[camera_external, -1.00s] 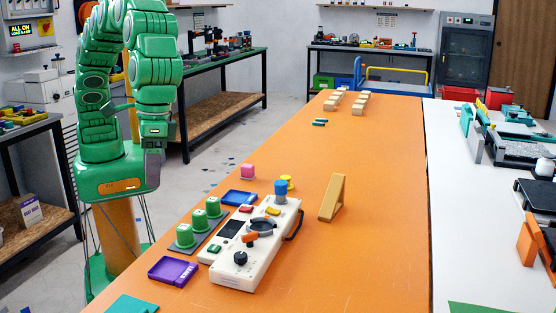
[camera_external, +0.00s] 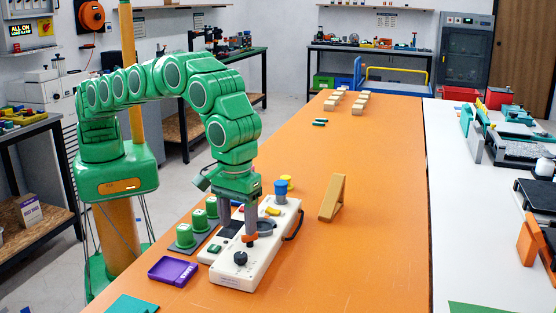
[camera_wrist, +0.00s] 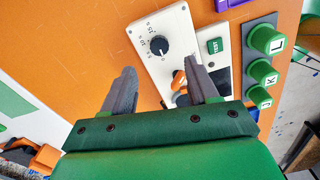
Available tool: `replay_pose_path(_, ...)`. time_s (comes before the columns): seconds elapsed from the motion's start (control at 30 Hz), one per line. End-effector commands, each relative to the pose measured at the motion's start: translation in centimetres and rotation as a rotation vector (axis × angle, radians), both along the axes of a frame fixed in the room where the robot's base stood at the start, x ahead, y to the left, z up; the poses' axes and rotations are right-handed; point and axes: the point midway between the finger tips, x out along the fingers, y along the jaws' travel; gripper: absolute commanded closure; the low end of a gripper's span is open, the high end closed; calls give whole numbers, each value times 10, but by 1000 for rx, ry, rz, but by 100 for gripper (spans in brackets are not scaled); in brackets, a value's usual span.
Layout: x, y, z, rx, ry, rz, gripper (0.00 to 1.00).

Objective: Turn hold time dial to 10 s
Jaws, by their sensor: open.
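The white device panel (camera_external: 232,277) lies on the orange table. Its black dial (camera_external: 240,258) is near the front end; the dial also shows in the wrist view (camera_wrist: 159,46) with printed numbers on one side, too small to read surely. My gripper (camera_external: 238,222) is open above the panel, behind the dial. In the wrist view my gripper (camera_wrist: 158,72) has its two grey fingers apart, with the dial beyond the gap between their tips and nothing held. I cannot tell the dial's exact setting.
An orange lever (camera_external: 250,239) on the panel is close to one finger. A green button (camera_wrist: 215,46) sits beside the dial. Green lettered blocks (camera_external: 185,236), a purple tray (camera_external: 172,270) and a blue knob (camera_external: 281,187) are nearby. The table's right side is clear around a wooden wedge (camera_external: 333,197).

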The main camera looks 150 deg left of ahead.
Motion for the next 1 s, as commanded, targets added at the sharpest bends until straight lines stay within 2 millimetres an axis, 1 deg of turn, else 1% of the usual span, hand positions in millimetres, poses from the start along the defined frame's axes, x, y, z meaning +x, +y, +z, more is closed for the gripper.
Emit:
replay_pose_path(0.17, 0, 2, -5, 3, 1, 8, 41)
replay_pose_path(0.37, 0, 2, -20, 1, 3, 7, 41)
replay_pose_path(0.47, 0, 2, -31, 2, 3, 7, 41)
replay_pose_path(0.6, -1, 1, -54, 1, 6, 6, 41)
replay_pose_path(0.7, -1, 2, -67, 2, 4, 6, 41)
replay_pose_path(0.8, 0, 2, -75, 4, 0, 7, 41)
replay_pose_path(1.0, 0, 2, -80, 4, 0, 7, 41)
